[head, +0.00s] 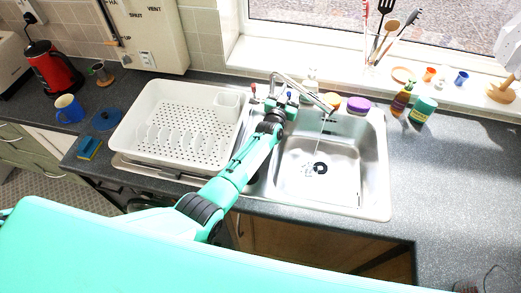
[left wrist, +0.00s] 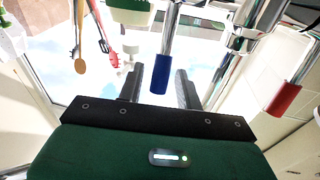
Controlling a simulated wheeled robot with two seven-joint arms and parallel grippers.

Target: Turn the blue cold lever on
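The blue cold lever (head: 289,94) stands at the back of the sink (head: 378,165), right of the red lever (head: 253,88). In the left wrist view the blue lever (left wrist: 161,73) shows between the two fingers of my left gripper (left wrist: 159,88), with a gap on each side. My left gripper (head: 283,108) is open at the lever in the head view. Whether a finger touches it I cannot tell. The tap spout (head: 300,88) reaches over the basin, and a thin pale streak like water falls below it. My right gripper is not in view.
A white dish rack (head: 180,122) stands left of the basin. A yellow thing and a purple-lidded tub (head: 358,104) sit behind the sink. Bottles (head: 422,109) stand at its right. The red lever (left wrist: 285,99) also shows right in the wrist view. The right counter is mostly clear.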

